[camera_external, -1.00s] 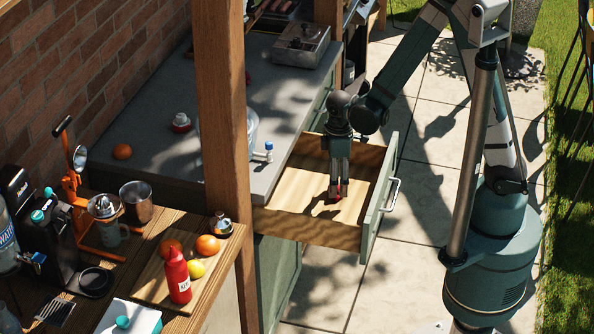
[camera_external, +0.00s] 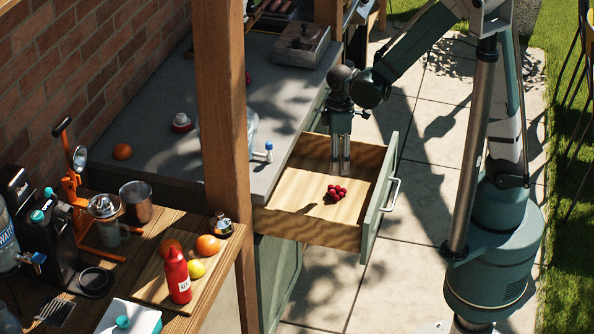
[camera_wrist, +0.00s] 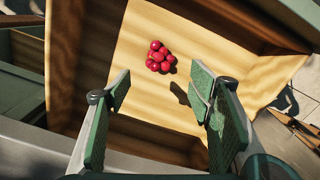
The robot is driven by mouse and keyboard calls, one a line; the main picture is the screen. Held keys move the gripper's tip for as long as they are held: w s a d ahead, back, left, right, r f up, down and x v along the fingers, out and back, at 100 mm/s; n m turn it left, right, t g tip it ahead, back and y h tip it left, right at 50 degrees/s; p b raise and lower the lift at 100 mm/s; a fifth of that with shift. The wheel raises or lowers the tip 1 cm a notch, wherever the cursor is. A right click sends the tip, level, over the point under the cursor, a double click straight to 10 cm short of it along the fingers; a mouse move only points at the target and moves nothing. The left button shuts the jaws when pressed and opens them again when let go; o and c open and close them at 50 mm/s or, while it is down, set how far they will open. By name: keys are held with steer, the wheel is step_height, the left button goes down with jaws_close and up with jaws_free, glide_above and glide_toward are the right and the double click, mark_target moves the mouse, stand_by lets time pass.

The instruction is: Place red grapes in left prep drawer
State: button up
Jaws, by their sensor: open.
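The red grapes (camera_external: 336,193) lie in a small bunch on the wooden floor of the pulled-out drawer (camera_external: 305,222). In the wrist view the grapes (camera_wrist: 160,57) rest on the drawer bottom beyond my fingertips, with bare wood around them. My gripper (camera_external: 341,172) points down over the drawer, above and slightly behind the grapes, apart from them. In the wrist view my gripper (camera_wrist: 160,95) has its two green-padded fingers spread wide with nothing between them.
The drawer's front panel with its white handle (camera_external: 391,194) stands to the right. The grey counter (camera_external: 190,125) is on the left, and a wooden post (camera_external: 222,130) rises in front of it. A red bottle (camera_external: 177,276) and fruit stand on the nearer wooden table.

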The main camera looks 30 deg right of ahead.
steer(key=shift+r, duration=0.1)
stand_by(0.7)
steer(key=s+d+r+m+t, duration=0.2)
steer(key=d+r+m, duration=0.4)
steer(key=d+r, duration=0.5)
steer(key=s+d+r+m+t, duration=0.3)
steer(key=d+r, duration=0.8)
steer(key=d, duration=0.8)
steer(key=m+t, duration=0.2)
steer(key=m, duration=0.2)
steer(key=shift+d+r, duration=0.15)
steer(key=shift+r, duration=0.05)
